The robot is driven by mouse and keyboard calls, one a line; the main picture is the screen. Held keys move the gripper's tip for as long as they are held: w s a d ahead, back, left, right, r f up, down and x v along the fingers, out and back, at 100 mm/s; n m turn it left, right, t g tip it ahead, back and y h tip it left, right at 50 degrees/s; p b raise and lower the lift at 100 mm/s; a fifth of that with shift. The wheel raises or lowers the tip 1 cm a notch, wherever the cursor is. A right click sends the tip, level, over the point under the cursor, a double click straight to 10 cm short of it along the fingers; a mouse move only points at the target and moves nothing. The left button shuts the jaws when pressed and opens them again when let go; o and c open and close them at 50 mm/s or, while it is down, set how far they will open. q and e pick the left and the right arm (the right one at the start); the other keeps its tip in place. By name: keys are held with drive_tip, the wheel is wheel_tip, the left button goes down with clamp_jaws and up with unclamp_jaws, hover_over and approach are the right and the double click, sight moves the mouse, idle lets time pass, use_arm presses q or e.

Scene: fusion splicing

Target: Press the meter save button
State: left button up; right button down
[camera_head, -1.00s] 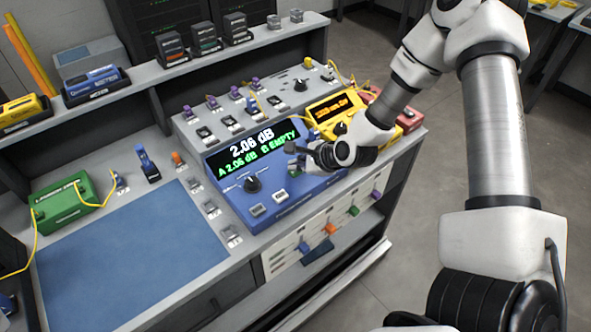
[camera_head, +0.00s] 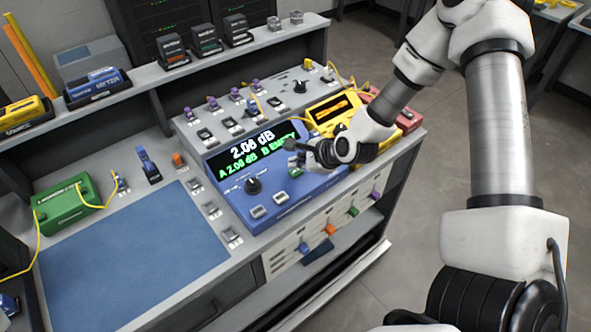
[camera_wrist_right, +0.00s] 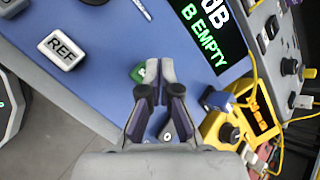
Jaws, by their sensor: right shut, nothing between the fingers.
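The blue meter (camera_head: 235,190) stands on the bench, its screen (camera_head: 252,152) reading 2.06 dB with "B EMPTY" below. A green button (camera_head: 295,173) on its sloped face lies near my right gripper (camera_head: 293,147), which is shut and empty above the meter's right part. In the right wrist view, the shut fingertips (camera_wrist_right: 160,70) lie beside the green button (camera_wrist_right: 137,73) and partly cover it; its label is not readable. I cannot tell whether they touch. A grey REF button (camera_wrist_right: 62,52) sits farther left in that view. My left gripper is not in view.
A yellow device (camera_head: 334,110) and a red one (camera_head: 385,108) stand right of the meter, with yellow cables near my right arm. The blue mat (camera_head: 130,255) is clear.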

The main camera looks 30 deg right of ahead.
sight(297, 173)
drive_tip(key=shift+r+p, duration=1.85)
drive_tip(key=shift+r, duration=0.7)
